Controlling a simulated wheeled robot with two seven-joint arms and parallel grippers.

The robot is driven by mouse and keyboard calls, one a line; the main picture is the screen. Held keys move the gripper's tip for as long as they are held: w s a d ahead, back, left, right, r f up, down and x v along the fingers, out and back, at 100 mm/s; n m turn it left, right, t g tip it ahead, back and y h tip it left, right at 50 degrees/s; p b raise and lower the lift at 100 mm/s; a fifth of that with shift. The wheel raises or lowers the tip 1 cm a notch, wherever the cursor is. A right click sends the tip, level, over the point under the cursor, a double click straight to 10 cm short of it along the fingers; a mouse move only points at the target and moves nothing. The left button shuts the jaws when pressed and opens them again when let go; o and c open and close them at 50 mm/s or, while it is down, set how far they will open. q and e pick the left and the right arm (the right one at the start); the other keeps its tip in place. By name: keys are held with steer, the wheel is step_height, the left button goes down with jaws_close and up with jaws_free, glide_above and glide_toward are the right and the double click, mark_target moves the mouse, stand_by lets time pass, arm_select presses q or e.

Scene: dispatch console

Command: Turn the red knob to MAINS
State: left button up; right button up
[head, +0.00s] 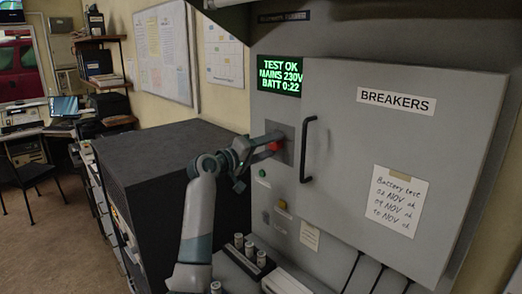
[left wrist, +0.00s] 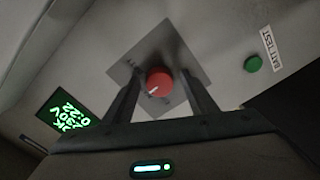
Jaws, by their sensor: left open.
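The red knob (head: 274,146) sits on a grey square plate on the cabinet front, under the green display. In the left wrist view the red knob (left wrist: 159,82) shows a white pointer mark towards the lower left of that picture. My left gripper (left wrist: 160,85) is open, with one dark finger on each side of the knob and gaps between. Whether the fingers reach past the knob's face, I cannot tell. In the head view my left gripper (head: 268,143) covers part of the knob. No position labels around the knob are readable. My right gripper is not in view.
The display (head: 281,76) reads TEST OK, MAINS 230V, BATT 0:22. A black handle (head: 308,150) on the BREAKERS door stands just right of the knob. A black cabinet (head: 165,165) stands left.

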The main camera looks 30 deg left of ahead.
arm_select(q)
steer(key=shift+s+a+f, duration=0.1)
steer(key=shift+s, duration=0.3)
steer(key=b+v, duration=0.7)
steer(key=v, duration=0.9)
steer(key=shift+s+a, duration=0.15)
steer(key=shift+s, duration=0.1)
